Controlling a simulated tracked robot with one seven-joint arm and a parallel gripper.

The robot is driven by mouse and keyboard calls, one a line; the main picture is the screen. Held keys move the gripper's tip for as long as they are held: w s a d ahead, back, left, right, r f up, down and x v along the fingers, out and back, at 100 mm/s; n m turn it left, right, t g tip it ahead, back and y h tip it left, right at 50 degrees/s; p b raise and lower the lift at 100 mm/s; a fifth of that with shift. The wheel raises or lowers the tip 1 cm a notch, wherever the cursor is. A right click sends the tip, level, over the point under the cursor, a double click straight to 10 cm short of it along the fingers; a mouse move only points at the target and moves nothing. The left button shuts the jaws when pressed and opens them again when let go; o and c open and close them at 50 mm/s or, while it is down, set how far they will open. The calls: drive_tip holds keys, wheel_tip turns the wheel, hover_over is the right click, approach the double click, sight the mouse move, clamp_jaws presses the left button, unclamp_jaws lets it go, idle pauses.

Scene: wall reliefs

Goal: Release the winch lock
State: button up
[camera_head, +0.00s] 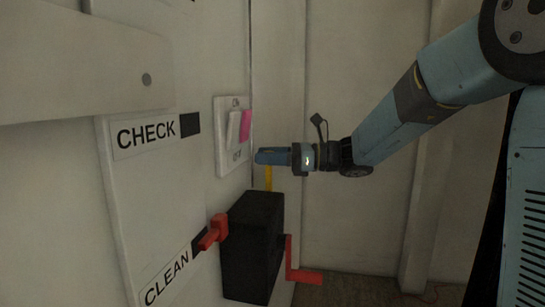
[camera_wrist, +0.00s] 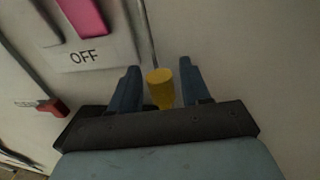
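A black box (camera_head: 252,245) with a red crank-like handle (camera_head: 300,272) stands against the wall; it looks like the winch. A yellow peg (camera_head: 268,178) rises just above the box and partly shows below my gripper (camera_head: 272,157). In the wrist view the yellow peg (camera_wrist: 161,88) stands between the two fingers of my gripper (camera_wrist: 160,85). The fingers are apart, with a narrow gap visible on each side of the peg. No label marks the lock; the yellow peg may be it. Its lower end is hidden by my gripper in the wrist view.
A white switch panel (camera_head: 232,135) with a pink rocker (camera_head: 246,124) is left of my gripper; "OFF" shows in the wrist view. A red lever (camera_head: 213,232) sits beside the box, near the CLEAN label (camera_head: 166,279). A CHECK label (camera_head: 146,135) is above. Open floor lies at lower right.

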clamp_jaws()
